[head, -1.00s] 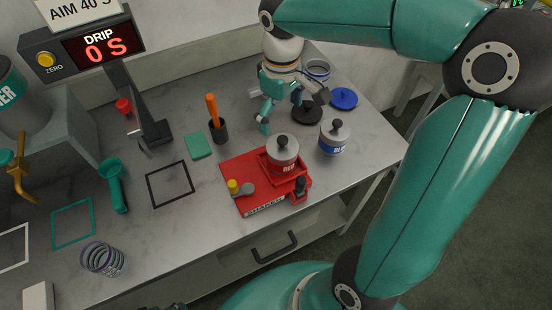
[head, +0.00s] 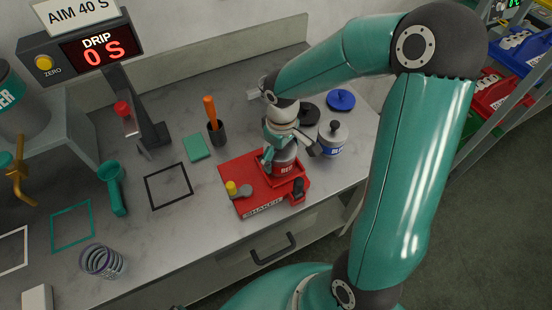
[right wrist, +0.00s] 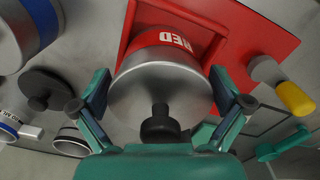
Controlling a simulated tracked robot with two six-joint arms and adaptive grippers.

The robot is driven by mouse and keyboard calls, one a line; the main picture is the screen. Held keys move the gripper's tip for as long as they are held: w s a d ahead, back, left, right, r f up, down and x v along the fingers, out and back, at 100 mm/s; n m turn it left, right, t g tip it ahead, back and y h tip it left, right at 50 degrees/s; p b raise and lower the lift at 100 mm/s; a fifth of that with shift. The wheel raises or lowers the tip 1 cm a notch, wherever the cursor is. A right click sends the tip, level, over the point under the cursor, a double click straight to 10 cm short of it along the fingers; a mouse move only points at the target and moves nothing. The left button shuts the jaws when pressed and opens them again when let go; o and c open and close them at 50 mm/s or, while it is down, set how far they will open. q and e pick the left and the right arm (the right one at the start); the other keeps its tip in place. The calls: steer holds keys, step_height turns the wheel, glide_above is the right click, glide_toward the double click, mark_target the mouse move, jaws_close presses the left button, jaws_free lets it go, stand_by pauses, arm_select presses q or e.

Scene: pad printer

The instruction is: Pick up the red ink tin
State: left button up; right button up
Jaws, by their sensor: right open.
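The red ink tin (head: 287,170), with a grey lid and a red label, stands upright in the square red tray of the shaker (head: 238,168). My right gripper (head: 290,155) is open over the tin and hides its upper part in the head view. In the right wrist view the tin (right wrist: 162,85) and its black lid knob (right wrist: 160,125) sit between the two spread fingers of the right gripper (right wrist: 160,88). One finger is on each side of the tin; I cannot tell whether either touches it. My left gripper is not in view.
A blue-labelled tin (head: 332,140) stands close to the right of the right gripper. A blue disc (head: 341,99) lies behind it. A dark cup with an orange-handled tool (head: 216,132) stands to the left. A yellow knob (head: 232,187) rises from the shaker's left part.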

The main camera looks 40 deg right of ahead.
steer(key=shift+f, duration=0.35)
steer(key=c, duration=1.5)
steer(key=shift+r, duration=0.15)
step_height(320, 180, up, 20)
steer(key=shift+p, duration=0.35)
